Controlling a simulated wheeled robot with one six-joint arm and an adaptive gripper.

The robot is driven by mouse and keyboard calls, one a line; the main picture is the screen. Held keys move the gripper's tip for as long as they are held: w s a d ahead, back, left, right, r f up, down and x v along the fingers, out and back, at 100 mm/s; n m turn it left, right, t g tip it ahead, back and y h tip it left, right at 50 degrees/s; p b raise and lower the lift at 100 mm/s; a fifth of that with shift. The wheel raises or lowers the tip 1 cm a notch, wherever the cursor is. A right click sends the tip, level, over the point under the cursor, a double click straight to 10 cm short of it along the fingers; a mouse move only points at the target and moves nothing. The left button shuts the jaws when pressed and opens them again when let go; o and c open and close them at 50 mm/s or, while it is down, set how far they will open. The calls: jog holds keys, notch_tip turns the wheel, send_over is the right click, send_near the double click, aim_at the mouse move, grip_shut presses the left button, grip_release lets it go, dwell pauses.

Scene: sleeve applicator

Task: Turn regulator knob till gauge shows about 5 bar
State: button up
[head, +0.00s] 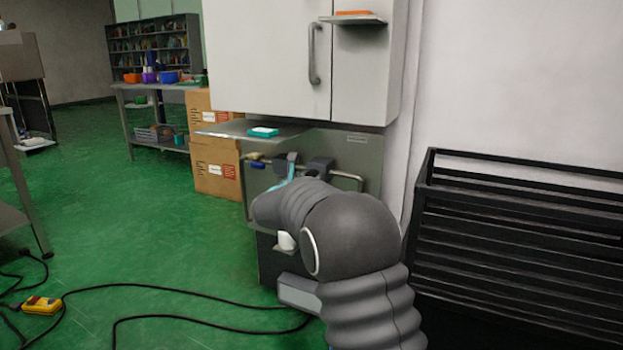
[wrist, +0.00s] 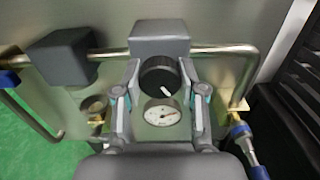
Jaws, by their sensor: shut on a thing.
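The black regulator knob (wrist: 157,72) sits below a grey block on a metal pipe in the wrist view. A white mark shows on the knob's lower right edge. My gripper (wrist: 160,76) has one finger on each side of the knob and is shut on it. The round white gauge (wrist: 162,113) is just below the knob, between the fingers. Its thin needle seems to point to the right, but the numbers are too small to read. In the head view my own arm hides the knob and gauge.
A second grey block (wrist: 62,58) is on the pipe at left. A blue-ended hose fitting (wrist: 242,133) hangs at right. A black rack (head: 520,235) stands close at right. Cables cross the green floor.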

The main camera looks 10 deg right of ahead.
jog(key=shift+n, duration=0.3)
